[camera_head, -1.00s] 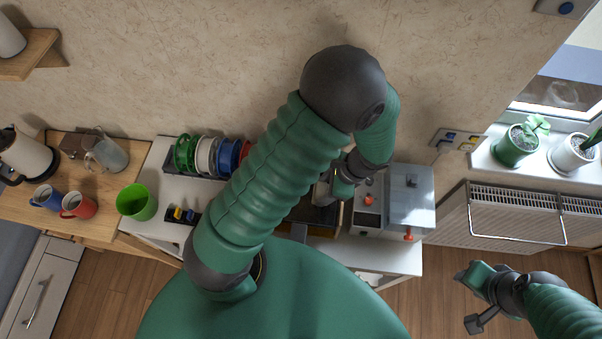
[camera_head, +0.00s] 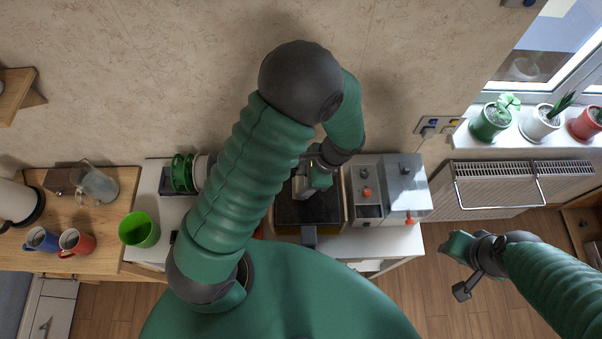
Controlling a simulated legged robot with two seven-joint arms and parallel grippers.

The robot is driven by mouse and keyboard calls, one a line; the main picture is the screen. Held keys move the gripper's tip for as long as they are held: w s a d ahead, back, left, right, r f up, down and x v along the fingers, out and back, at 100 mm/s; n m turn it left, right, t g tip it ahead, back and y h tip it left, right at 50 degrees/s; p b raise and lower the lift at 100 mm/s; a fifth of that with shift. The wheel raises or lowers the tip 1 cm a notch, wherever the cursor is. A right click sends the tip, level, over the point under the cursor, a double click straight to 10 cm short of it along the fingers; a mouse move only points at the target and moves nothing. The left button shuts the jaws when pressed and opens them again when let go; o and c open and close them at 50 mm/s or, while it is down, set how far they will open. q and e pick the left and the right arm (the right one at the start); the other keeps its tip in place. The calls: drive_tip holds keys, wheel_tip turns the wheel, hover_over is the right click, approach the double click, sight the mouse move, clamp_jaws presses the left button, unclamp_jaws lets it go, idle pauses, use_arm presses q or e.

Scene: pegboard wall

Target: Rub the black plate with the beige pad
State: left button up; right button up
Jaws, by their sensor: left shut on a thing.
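My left gripper (camera_head: 303,190) is over the back part of the plate, pointing down. It is shut on a small pale thing that looks like the beige pad, mostly hidden by the fingers. I cannot tell whether the pad touches the plate. My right gripper (camera_head: 463,267) is open and empty over the floor at the right.
A grey machine (camera_head: 402,188) with orange knobs stands right of the plate. Green and white spools (camera_head: 182,172) and a green cup (camera_head: 139,230) are to the left. A wooden table with mugs (camera_head: 76,243) is farther left. A radiator (camera_head: 500,180) and potted plants are at the right.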

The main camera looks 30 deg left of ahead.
use_arm(q)
wheel_tip(320, 180, up, 2)
drive_tip(key=shift+r+p, duration=0.1)
drive_tip(key=shift+p, duration=0.6)
drive_tip(key=shift+s+d+r+p, duration=0.1)
drive_tip(key=shift+d+r+p, duration=0.05)
drive_tip(key=shift+r+p, duration=0.35)
drive_tip(key=shift+d+r+p, duration=0.15)
drive_tip(key=shift+r+p, duration=0.25)
drive_tip(key=shift+r, duration=0.15)
drive_tip(key=shift+a+f, duration=0.15)
drive_tip(key=shift+a, duration=0.05)
